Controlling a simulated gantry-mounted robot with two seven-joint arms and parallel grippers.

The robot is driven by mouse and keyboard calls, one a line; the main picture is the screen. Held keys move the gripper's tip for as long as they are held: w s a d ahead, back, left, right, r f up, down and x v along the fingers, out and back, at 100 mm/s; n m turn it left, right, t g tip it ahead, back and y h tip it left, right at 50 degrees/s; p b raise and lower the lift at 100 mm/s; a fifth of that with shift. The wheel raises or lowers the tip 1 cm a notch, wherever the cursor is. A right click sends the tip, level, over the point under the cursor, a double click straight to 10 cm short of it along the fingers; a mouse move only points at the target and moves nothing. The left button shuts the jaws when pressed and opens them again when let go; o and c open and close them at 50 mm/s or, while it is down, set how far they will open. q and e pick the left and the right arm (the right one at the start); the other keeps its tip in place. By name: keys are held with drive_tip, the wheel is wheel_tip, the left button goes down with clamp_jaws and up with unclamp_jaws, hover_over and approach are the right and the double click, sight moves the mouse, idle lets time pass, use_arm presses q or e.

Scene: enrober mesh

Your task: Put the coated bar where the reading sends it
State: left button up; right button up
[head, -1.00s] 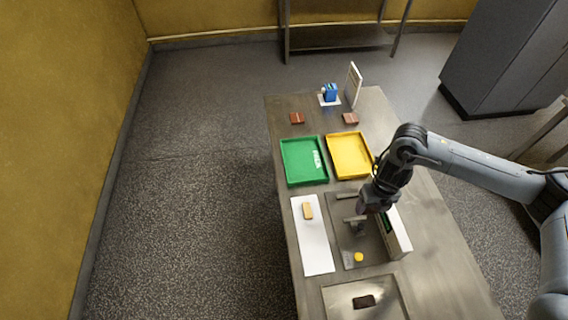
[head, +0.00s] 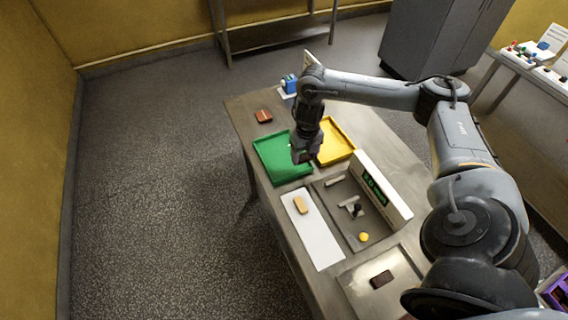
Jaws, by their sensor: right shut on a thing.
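My right gripper (head: 303,155) is over the right part of the green tray (head: 270,167), close to the yellow tray (head: 337,149). It is shut on a dark thing, mostly hidden by the fingers, that looks like the coated bar. A white reading unit (head: 386,192) with a lit green display faces a dark plate with small fixtures; its text is too small to read. A tan bar (head: 300,205) lies on a white strip. Another dark bar (head: 381,279) lies on a pale square panel at the front. My left gripper is not in view.
A yellow knob (head: 364,237) is on the dark plate. A red-brown block (head: 263,116) and a blue object (head: 289,84) are at the table's far end. A purple crate (head: 555,290) shows at lower right. My right arm hides part of the far end.

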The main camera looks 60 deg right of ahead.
hover_over(287, 170)
wheel_tip(287, 170, down, 4)
drive_tip(key=shift+r, duration=0.25)
wheel_tip(287, 170, down, 3)
drive_tip(key=shift+f+b, duration=0.15)
drive_tip(key=shift+b, duration=0.75)
drive_tip(key=shift+f, duration=0.4)
drive_tip(key=shift+f, duration=0.1)
drive_tip(key=o, duration=0.8)
